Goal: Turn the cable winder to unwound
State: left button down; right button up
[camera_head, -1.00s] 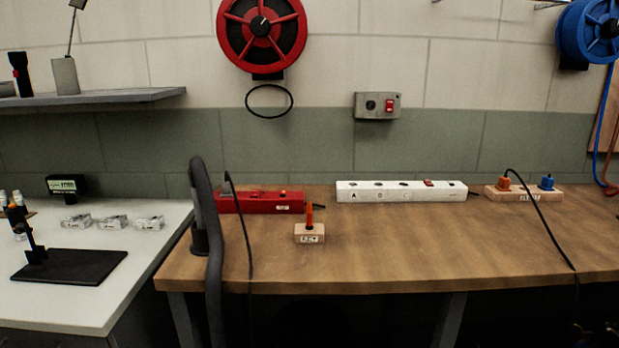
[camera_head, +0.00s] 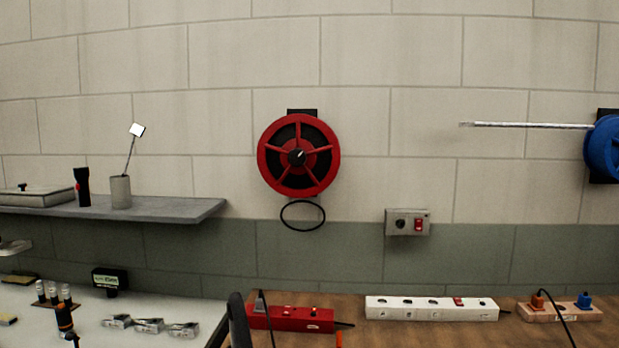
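The knob has a pale pointer mark that points to the upper right. A black cable loop (camera_head: 303,229) hangs below the winder. A blue winder (camera_head: 606,150) is cut off at the right edge. Neither of my grippers shows in the view.
A wooden bench (camera_head: 400,338) below holds a red power strip (camera_head: 290,318), a white power strip (camera_head: 432,308) and a plug block (camera_head: 560,311). A grey switch box (camera_head: 407,222) is on the wall. A shelf (camera_head: 170,209) juts out at left. A white table (camera_head: 150,305) stands lower left.

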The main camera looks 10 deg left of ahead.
aim_at(297, 157)
jog(key=i+l, duration=0.15)
jog(key=l, duration=0.2)
jog(key=i+l+u, duration=0.15)
jog(key=l, duration=0.25)
jog(key=i+l, duration=0.2)
jog(key=l, duration=0.15)
